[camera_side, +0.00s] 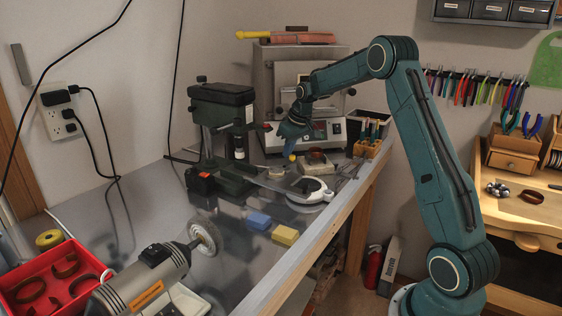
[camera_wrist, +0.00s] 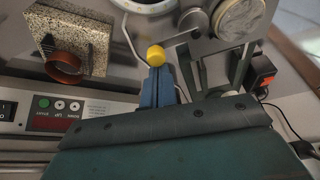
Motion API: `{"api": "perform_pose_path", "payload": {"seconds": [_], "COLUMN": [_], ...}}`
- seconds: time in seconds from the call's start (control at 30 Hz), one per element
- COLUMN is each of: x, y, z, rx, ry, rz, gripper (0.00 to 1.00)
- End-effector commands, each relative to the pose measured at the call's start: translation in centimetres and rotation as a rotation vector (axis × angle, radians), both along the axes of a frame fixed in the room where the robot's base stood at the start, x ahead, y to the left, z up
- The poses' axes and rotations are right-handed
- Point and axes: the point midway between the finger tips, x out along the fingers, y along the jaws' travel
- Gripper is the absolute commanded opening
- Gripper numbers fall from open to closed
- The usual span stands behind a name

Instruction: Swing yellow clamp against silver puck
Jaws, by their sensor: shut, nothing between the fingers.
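A yellow rounded piece (camera_wrist: 155,55) shows right at the tip of my gripper (camera_wrist: 157,84) in the wrist view, and it also shows as a small yellow spot in the side view (camera_side: 292,158). Whether it is part of the gripper's end or a separate clamp touching it, I cannot tell. My gripper is blue, points down over the bench and is shut. A round silvery disc (camera_wrist: 241,18), likely the silver puck, lies to the right of the yellow piece in the wrist view, apart from it. In the side view a pale round thing (camera_side: 273,173) lies just left of my gripper.
A white ring-shaped dish (camera_side: 311,191) stands at the bench's right edge. A speckled block (camera_wrist: 88,30) carries a brown ring (camera_wrist: 63,67). The drill press (camera_side: 222,130) stands left of my gripper, the control-panel machine (camera_side: 325,130) behind. Blue (camera_side: 258,221) and yellow (camera_side: 285,235) blocks lie in front.

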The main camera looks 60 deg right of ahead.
Motion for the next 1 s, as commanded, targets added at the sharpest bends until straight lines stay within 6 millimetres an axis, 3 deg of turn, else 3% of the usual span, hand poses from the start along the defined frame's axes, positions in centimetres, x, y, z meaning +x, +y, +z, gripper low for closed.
{"api": "perform_pose_path", "payload": {"seconds": [1.0], "x": [-0.45], "y": [-0.11], "z": [0.00], "rx": [0.000], "ry": [0.001], "rz": [-0.084], "gripper": [0.00]}}
